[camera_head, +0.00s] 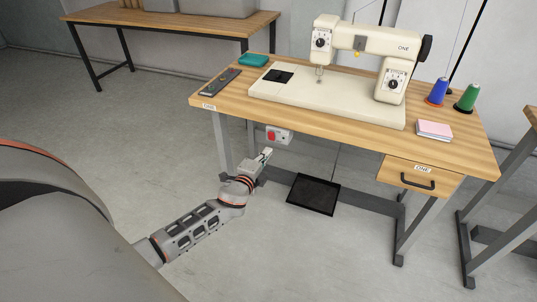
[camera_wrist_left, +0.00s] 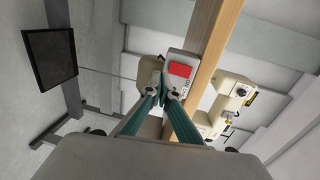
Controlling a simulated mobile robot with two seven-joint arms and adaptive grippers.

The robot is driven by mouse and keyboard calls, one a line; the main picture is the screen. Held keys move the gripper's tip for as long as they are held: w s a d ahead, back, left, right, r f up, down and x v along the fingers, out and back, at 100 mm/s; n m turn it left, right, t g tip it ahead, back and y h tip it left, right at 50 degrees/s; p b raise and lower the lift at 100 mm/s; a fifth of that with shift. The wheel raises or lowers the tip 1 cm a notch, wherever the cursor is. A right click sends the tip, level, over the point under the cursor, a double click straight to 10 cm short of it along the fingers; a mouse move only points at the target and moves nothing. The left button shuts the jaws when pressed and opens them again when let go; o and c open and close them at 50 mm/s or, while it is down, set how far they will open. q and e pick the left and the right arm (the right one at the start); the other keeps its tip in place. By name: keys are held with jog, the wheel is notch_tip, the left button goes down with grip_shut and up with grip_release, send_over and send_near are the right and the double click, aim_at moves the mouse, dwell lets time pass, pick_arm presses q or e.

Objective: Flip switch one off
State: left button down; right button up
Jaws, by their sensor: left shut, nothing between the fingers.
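The switch is a small pale box (camera_head: 279,135) with a red rocker or button, mounted under the front edge of the sewing table marked ONE. My left gripper (camera_head: 266,153) is just below and left of the box in the head view. In the left wrist view its green-sided fingers (camera_wrist_left: 164,92) meet at the tips, shut and empty, close to the lower edge of the box. Whether they touch it I cannot tell. My right gripper is in neither view.
The table (camera_head: 320,120) carries a cream sewing machine (camera_head: 365,40) and a blue (camera_head: 438,92) and a green (camera_head: 467,98) thread spool. A drawer (camera_head: 420,175) hangs at its right front. A black pedal (camera_head: 313,194) lies on the floor below. Floor in front is clear.

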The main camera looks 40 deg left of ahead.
pick_arm(q)
jog(key=s+d+f, duration=0.1)
jog(key=s+d, duration=0.1)
jog(key=s, duration=0.7)
jog(key=shift+s+d+f, duration=0.15)
jog(key=shift+s+f, duration=0.05)
jog(key=shift+s, duration=0.15)
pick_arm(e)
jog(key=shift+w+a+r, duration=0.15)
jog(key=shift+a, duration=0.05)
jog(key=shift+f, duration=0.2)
